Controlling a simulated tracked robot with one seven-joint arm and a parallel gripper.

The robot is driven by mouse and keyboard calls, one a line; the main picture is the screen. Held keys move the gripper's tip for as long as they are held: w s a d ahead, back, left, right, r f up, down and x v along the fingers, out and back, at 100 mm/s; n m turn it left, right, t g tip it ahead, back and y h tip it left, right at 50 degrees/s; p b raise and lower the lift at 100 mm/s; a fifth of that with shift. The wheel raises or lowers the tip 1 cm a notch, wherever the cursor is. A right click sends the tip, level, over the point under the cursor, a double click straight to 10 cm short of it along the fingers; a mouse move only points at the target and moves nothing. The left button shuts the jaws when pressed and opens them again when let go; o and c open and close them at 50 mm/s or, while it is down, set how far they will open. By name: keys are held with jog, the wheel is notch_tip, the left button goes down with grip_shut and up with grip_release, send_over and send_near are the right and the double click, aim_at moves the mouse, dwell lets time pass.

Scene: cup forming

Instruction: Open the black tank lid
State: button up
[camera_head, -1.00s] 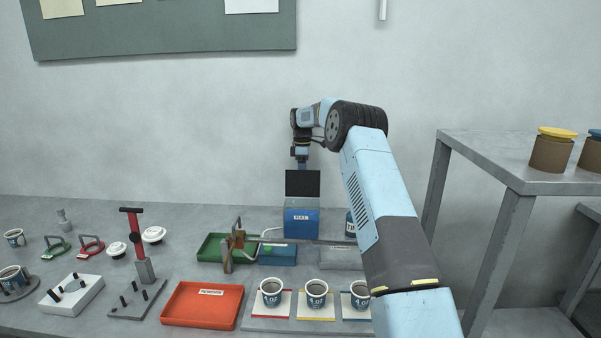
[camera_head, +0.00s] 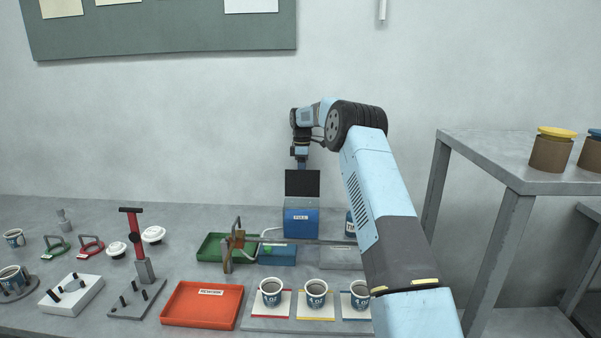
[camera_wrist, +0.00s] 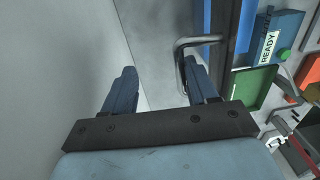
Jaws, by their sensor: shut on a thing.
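Part of the blue tank (camera_wrist: 215,32) shows beyond the lid's edge.
In front of the tank are a green tray (camera_head: 210,247), a blue box (camera_head: 277,256) and a brown fixture with a long bar (camera_head: 236,241). Filled cups (camera_head: 316,292) and a red tray (camera_head: 202,303) stand nearer. A grey shelf (camera_head: 520,160) is at right. The wall is behind.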

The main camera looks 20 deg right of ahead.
jog(key=shift+w, duration=0.1)
notch_tip(320, 180, up, 14)
jog(key=shift+w+d+f, duration=0.15)
jog(key=shift+w+f, duration=0.05)
jog(key=shift+w, duration=0.2)
dwell(0.3)
jog(key=shift+r, duration=0.1)
jog(key=s+a+r+m+t, duration=0.1)
jog(key=s+a+r+m, duration=0.15)
jog(key=s+r, duration=0.6)
jog(key=s+a+r+m+t, duration=0.15)
jog(key=s+a+r, duration=0.25)
jog(key=s+r, duration=0.45)
jog(key=s+r+m, duration=0.1)
jog(key=s+m, duration=0.2)
jog(key=s, duration=0.8)
jog(key=s+f+m+t, duration=0.3)
jog(key=s, duration=1.5)
jog(key=s+f+m, duration=0.4)
jog(key=s+f, duration=0.7)
jog(key=s, duration=0.5)
jog(key=shift+s+d+f+t, duration=0.15)
jog(key=shift+d+t, duration=0.1)
jog(key=shift+t, duration=0.2)
